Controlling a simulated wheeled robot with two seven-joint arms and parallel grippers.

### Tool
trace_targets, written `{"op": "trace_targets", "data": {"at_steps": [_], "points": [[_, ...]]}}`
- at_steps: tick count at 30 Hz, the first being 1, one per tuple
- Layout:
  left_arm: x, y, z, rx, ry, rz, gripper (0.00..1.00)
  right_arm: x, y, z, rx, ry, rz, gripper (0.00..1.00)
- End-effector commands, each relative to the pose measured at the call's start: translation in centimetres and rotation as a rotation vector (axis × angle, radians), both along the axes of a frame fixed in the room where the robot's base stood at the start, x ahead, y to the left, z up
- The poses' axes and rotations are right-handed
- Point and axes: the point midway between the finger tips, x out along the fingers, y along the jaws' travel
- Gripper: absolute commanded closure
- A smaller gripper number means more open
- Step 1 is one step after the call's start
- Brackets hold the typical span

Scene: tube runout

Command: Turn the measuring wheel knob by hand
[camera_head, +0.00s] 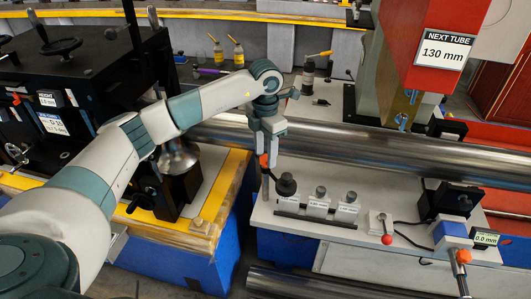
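My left gripper (268,178) points down in front of the long steel tube (345,146), just left of a round black knob-like part (286,184) at the left end of a row of small labelled blocks. Its fingers are small and partly dark, with an orange-red piece between or beside them. I cannot tell whether they are open or touch the black part. No part is clearly labelled as the measuring wheel. An orange knob (463,256) sits on a blue-and-grey device beside a display (485,238) reading 0.0 mm, at the right, well away from my gripper. My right gripper is out of view.
The labelled blocks (318,203) and a red-tipped lever (387,238) stand on the light bench plate. A black machine (75,100) stands at the left. A red column (430,35) with a "130 mm" sign rises at the right. Another tube (310,285) lies low in front.

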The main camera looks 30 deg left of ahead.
Motion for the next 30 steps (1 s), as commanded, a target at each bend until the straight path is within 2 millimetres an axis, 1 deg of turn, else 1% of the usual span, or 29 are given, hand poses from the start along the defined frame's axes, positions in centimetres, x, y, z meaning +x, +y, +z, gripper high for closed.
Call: {"op": "trace_targets", "data": {"at_steps": [9,21,30], "points": [[0.0,0.0,0.1,0.0,0.0,0.001,0.58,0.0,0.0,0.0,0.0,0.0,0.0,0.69],[0.0,0.0,1.9,0.0,-0.001,0.001,0.58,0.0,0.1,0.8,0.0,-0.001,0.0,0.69],[0.0,0.0,2.0,0.0,0.0,0.002,0.58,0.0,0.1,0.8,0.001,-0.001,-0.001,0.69]]}}
